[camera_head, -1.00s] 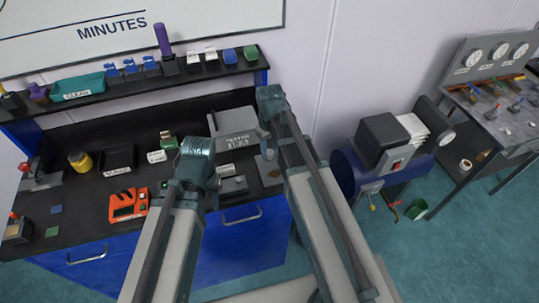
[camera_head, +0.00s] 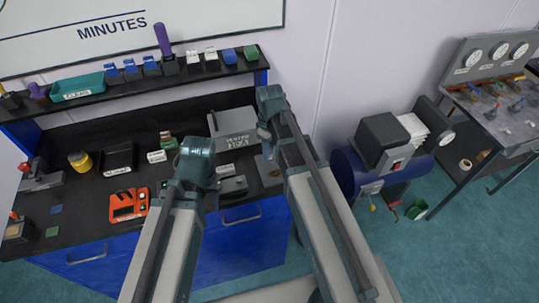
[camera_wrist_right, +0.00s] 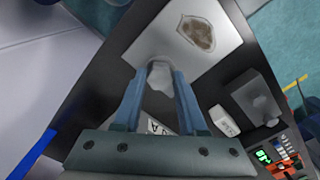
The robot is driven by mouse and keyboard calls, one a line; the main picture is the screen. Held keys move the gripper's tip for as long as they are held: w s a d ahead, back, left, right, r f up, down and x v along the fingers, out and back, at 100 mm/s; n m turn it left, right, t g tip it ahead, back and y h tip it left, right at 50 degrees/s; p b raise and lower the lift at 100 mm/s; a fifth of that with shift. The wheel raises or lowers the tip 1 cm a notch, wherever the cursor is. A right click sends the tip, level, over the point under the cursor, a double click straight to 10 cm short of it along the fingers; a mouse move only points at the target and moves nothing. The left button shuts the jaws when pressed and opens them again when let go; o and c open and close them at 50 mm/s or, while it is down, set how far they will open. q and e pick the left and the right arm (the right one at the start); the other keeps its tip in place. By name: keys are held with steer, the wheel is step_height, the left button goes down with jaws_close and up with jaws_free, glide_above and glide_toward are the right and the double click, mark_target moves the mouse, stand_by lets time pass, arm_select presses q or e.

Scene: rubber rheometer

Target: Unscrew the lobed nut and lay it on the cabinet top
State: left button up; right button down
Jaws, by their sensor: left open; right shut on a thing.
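My right gripper (camera_head: 266,148) is over the right end of the black cabinet top (camera_head: 90,205), beside the grey tester box (camera_head: 236,128). In the right wrist view its fingers (camera_wrist_right: 159,74) are shut on a small pale grey piece, seemingly the lobed nut (camera_wrist_right: 160,80). Its lobes are not clear, and I cannot tell whether it touches anything below. A light plate with a brown patch (camera_wrist_right: 195,32) lies behind it. My left gripper (camera_head: 187,182) is over the middle of the cabinet top; it is open, with its fingertips mostly hidden by the wrist.
An orange instrument (camera_head: 128,204), a black tray (camera_head: 117,159) and a yellow jar (camera_head: 80,161) stand on the left of the top. A shelf (camera_head: 140,86) with several small items runs along the back. A blue machine (camera_head: 352,172) stands right of the cabinet.

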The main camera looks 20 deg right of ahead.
steer(key=n, duration=0.3)
steer(key=shift+r+p, duration=2.55)
steer(key=shift+a, duration=0.1)
